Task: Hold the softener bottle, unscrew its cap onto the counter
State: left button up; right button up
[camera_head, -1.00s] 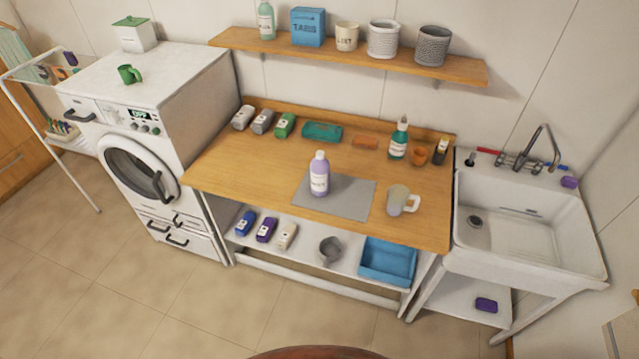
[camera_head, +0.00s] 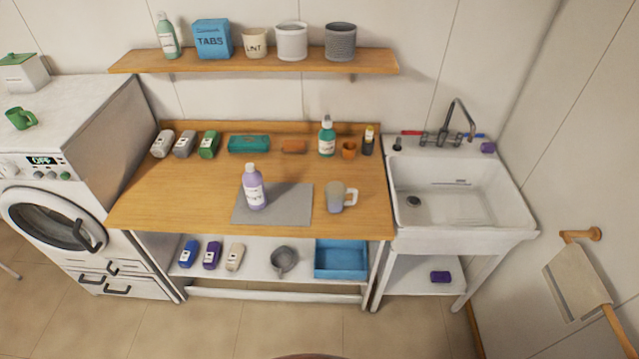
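A lilac softener bottle (camera_head: 254,190) with a white cap (camera_head: 250,168) stands upright on a grey mat (camera_head: 290,205) on the wooden counter (camera_head: 165,209). The cap sits on top of the bottle. Neither of my grippers shows in the head view, and nothing touches the bottle.
Several small packs line the back left. A sink (camera_head: 520,212) adjoins the counter's right.

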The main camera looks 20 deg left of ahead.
aim_at(254, 186)
jog(key=z, duration=0.35)
jog(key=i, duration=1)
jog(key=u, duration=1.15)
